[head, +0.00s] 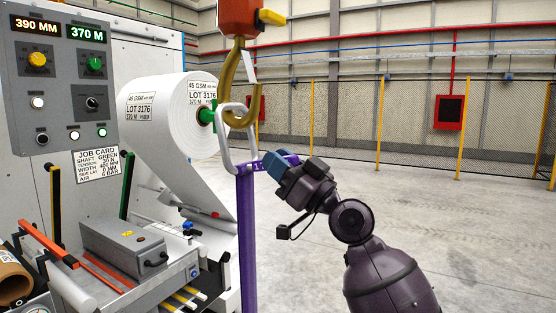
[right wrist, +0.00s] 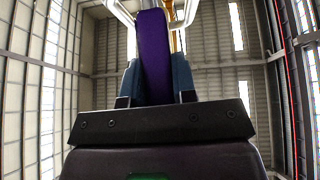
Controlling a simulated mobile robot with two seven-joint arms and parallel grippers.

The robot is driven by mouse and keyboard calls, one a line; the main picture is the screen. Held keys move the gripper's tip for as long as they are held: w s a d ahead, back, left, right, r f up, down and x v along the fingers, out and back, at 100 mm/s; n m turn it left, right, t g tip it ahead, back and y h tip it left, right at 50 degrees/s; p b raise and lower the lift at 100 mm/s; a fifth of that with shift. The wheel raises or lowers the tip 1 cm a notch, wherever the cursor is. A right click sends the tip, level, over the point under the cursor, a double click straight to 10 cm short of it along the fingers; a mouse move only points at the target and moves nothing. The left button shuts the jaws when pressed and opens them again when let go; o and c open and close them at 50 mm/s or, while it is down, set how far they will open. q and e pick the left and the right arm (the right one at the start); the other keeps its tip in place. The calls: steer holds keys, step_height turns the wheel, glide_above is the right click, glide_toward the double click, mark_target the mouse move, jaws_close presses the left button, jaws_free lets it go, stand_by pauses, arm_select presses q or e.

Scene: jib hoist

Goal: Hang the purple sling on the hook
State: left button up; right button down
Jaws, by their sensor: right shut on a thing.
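The purple sling (head: 247,230) hangs down as a long strap, with a pale metal link (head: 223,150) at its top. My right gripper (head: 273,164) is shut on the purple sling just below the link, coming from the right. The right wrist view shows the purple strap (right wrist: 154,55) between the blue fingers (right wrist: 155,82). The olive-yellow hook (head: 228,85) hangs under an orange hoist block (head: 239,17). The link overlaps the hook's lower bend in the head view; I cannot tell whether it is around the hook or beside it. My left gripper is not in view.
A machine with a control panel (head: 62,85) and a large white roll (head: 160,110) stands close behind on the left. A grey box (head: 125,248) sits on its bed. The floor (head: 480,240) to the right is clear up to a mesh fence with yellow posts (head: 460,135).

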stand_by(0.3)
steer(key=shift+b+v, duration=0.35)
steer(key=shift+v, duration=0.4)
steer(key=shift+a+f, duration=0.1)
steer(key=shift+f, duration=0.1)
steer(key=c, duration=0.8)
jaws_free()
steer(key=shift+w, duration=0.1)
steer(key=shift+c, duration=0.2)
